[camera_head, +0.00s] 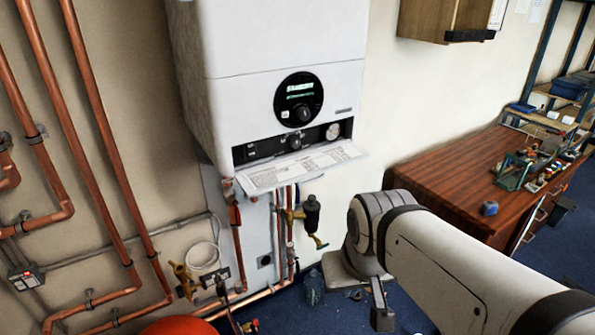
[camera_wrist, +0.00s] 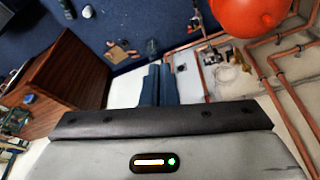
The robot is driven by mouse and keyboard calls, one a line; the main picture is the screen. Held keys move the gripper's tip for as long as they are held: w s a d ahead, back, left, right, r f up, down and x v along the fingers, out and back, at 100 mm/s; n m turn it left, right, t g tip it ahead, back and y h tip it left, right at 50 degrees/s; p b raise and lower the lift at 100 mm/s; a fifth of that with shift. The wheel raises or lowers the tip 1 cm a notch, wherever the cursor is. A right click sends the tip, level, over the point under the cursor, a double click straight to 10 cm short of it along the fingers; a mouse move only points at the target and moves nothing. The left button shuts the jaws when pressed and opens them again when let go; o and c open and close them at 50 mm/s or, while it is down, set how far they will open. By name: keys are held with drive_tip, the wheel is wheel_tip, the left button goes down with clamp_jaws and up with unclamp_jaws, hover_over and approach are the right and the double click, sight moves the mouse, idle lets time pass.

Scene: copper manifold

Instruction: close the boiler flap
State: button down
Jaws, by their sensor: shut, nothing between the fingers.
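The white boiler (camera_head: 275,110) hangs on the wall in the head view. Its flap (camera_head: 305,167) is open, tilted out and down below the dark control strip, with printed text on its inner face. The strip with its knob and gauge is exposed. My gripper (camera_head: 381,308) is to the right of the flap and lower, apart from it, partly hidden by my wrist. In the wrist view my gripper's two fingers (camera_wrist: 157,72) lie side by side, shut and empty. I cannot make out the flap in the wrist view.
Copper pipes and valves (camera_head: 290,215) run below the boiler. A red vessel (camera_head: 180,326) is at the bottom. A wooden workbench (camera_head: 455,170) with tools stands at right, under a wall cabinet (camera_head: 440,20). Clear space lies in front of the flap.

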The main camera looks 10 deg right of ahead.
drive_tip(key=m+t+y+b, duration=0.9)
drive_tip(key=m+t+b, duration=1.2)
drive_tip(key=m+b, duration=1.65)
approach(306, 171)
drive_tip(key=w+d+f+n+b, duration=0.2)
drive_tip(key=w+f+n+b, duration=0.35)
drive_tip(key=f, duration=0.35)
drive_tip(key=s+r+x, duration=0.1)
drive_tip(key=x, duration=0.9)
drive_tip(key=shift+s+d+r+y+b, duration=0.15)
drive_tip(key=shift+s+d+r+b, duration=0.1)
drive_tip(key=shift+s, duration=0.3)
drive_tip(key=shift+s+d+r+y+b, duration=0.1)
drive_tip(key=shift+s+r+b, duration=0.15)
drive_tip(key=shift+s, duration=0.25)
drive_tip(key=shift+s+d+r+y+b, duration=0.15)
drive_tip(key=shift+s+d+r+b, duration=0.1)
drive_tip(key=shift+s, duration=0.3)
